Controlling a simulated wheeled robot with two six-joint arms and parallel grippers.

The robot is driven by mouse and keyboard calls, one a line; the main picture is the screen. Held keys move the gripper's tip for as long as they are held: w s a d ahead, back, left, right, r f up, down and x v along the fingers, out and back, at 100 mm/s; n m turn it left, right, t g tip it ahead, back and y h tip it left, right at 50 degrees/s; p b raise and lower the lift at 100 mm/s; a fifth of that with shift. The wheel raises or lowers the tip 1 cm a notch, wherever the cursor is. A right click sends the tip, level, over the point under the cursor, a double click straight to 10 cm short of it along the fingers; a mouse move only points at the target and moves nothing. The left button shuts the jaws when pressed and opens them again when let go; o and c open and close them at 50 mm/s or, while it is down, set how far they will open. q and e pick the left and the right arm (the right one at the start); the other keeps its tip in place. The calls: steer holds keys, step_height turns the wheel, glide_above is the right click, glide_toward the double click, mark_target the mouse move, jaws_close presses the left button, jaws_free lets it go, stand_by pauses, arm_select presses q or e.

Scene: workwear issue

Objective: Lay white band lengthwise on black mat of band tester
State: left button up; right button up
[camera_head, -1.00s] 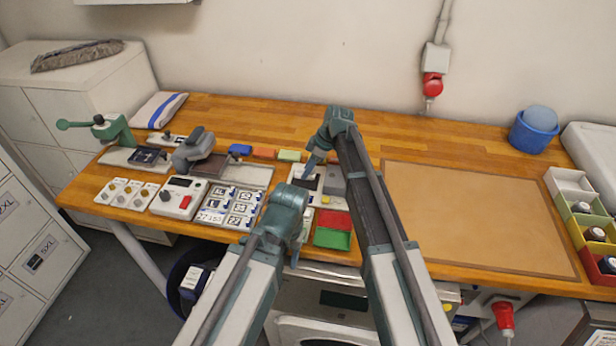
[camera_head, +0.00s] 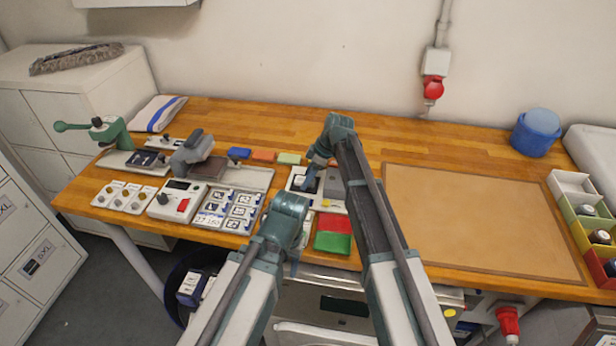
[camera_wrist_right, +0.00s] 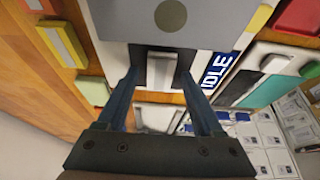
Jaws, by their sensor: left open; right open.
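The band tester (camera_head: 331,190) stands near the middle of the bench, with a grey block and an IDLE label that shows in the right wrist view (camera_wrist_right: 216,70). Its black mat (camera_wrist_right: 181,58) lies between the fingers of my right gripper (camera_wrist_right: 160,78). A pale strip, apparently the white band (camera_wrist_right: 160,70), lies on the mat between the open fingers, apart from both. My right gripper (camera_head: 308,180) is open, pointing down just over the tester. My left gripper (camera_head: 295,266) is open in front of the bench edge, mostly hidden behind its own wrist.
A red and green tray (camera_head: 333,242) sits right of my left wrist. Coded cards (camera_head: 228,210) and a control box (camera_head: 180,198) lie to the left. Blue, orange and green blocks (camera_head: 289,158) line the back. A brown board (camera_head: 480,225) covers the bench's right side, empty.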

steer(key=shift+p+v, duration=0.85)
steer(key=shift+p, duration=0.05)
steer(key=w+p+v, duration=0.1)
steer(key=p+v, duration=0.9)
steer(key=v, duration=0.1)
steer(key=s+d+f+m+g+h, duration=0.1)
steer(key=s+m+h, duration=0.4)
steer(key=s, duration=2.6)
steer(key=f+m, duration=0.1)
steer(key=m, duration=0.6)
steer(key=shift+h, duration=0.4)
steer(key=shift+d, duration=0.1)
step_height(320, 180, down, 4)
steer(key=b, duration=0.5)
steer(key=shift+f, duration=0.2)
